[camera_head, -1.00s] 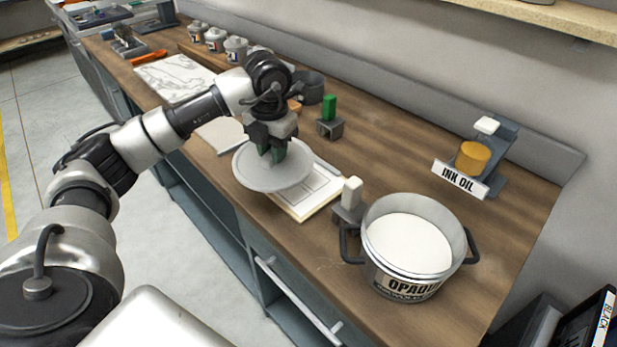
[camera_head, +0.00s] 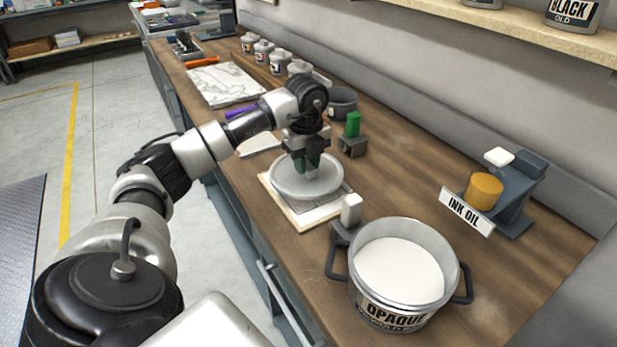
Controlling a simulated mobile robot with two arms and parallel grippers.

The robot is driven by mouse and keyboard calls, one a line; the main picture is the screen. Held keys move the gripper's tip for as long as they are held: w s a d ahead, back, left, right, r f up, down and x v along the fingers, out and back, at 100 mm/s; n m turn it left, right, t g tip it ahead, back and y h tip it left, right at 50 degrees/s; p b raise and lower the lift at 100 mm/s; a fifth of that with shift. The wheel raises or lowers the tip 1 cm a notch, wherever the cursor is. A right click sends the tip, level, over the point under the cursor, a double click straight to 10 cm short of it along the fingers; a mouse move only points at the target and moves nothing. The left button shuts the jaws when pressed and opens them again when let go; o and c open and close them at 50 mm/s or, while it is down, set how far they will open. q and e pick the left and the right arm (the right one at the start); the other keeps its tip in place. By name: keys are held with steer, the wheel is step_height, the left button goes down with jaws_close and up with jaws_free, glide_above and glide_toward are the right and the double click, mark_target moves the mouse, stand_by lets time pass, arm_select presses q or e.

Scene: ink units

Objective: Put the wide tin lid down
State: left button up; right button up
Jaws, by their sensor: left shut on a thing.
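The wide tin lid (camera_head: 325,184) is a round, pale grey disc with a raised rim. My left gripper (camera_head: 305,166) is shut on the lid near its middle, pointing down. The lid is over a pale board (camera_head: 282,211) on the wooden bench; I cannot tell whether it touches the board. The open wide tin (camera_head: 389,317), labelled OPAQUE and full of white, stands to the right of the lid and nearer to me. My right gripper is not in view.
A green-topped block (camera_head: 353,130) and a dark round pot (camera_head: 342,103) are behind the lid. The INK OIL stand (camera_head: 466,210) is at the right. Bench (camera_head: 420,180) is clear between.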

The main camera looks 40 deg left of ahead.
mark_target(307, 178)
arm_select(q)
steer(key=shift+f, duration=0.35)
step_height(307, 178, down, 3)
steer(key=shift+d, duration=0.1)
steer(key=shift+f, duration=0.3)
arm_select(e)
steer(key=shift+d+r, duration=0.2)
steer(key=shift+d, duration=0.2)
arm_select(q)
steer(key=shift+f, duration=0.2)
steer(key=o, duration=0.9)
